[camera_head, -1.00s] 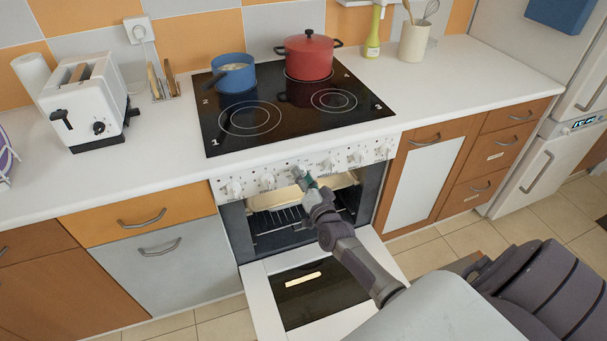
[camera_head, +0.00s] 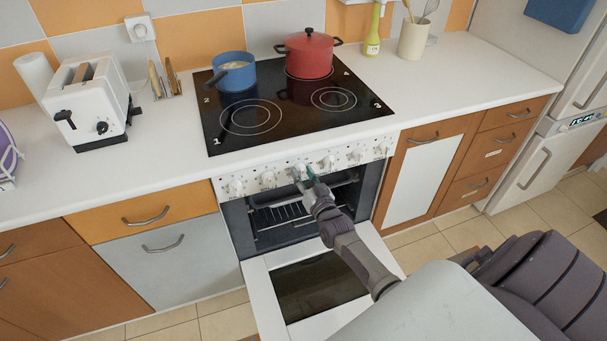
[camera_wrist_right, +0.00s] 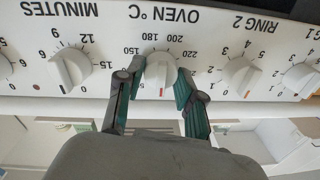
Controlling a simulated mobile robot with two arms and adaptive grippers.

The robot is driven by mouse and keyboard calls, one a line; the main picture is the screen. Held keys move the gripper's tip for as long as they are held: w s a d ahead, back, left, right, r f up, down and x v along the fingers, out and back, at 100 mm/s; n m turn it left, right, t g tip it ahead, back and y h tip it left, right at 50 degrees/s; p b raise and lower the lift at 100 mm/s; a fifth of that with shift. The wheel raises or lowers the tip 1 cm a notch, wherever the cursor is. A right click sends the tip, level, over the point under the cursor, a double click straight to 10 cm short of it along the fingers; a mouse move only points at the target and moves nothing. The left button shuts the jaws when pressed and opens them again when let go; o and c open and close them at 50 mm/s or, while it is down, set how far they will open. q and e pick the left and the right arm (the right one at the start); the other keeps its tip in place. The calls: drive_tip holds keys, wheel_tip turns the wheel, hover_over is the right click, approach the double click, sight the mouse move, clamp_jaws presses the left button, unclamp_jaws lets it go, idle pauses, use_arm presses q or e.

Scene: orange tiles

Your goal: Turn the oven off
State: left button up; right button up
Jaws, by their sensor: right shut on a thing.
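The white oven (camera_head: 228,225) stands under the black hob with its door (camera_head: 262,310) hanging open and its interior dark. My right gripper (camera_head: 304,180) is at the row of white knobs on its front panel. In the right wrist view, the right gripper's green-padded fingers (camera_wrist_right: 153,92) are closed around the white OVEN °C knob (camera_wrist_right: 160,70), one on each side. The knob's red mark points to the bottom of that picture, where the lettering appears upside down. My left gripper is not in view.
A MINUTES knob (camera_wrist_right: 74,68) and a RING 2 knob (camera_wrist_right: 240,75) flank the held knob. A blue pot (camera_head: 233,75) and a red pot (camera_head: 308,55) stand on the hob (camera_head: 215,140). A toaster (camera_head: 90,100) is on the counter at left.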

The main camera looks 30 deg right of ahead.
drive_tip(key=shift+f, duration=0.2)
drive_tip(key=o, duration=1.2)
drive_tip(key=shift+r, duration=0.1)
drive_tip(key=shift+c, duration=0.2)
drive_tip(key=s+a, duration=0.2)
drive_tip(key=s, duration=1)
drive_tip(key=shift+w+a+f, duration=0.1)
drive_tip(key=shift+f, duration=0.1)
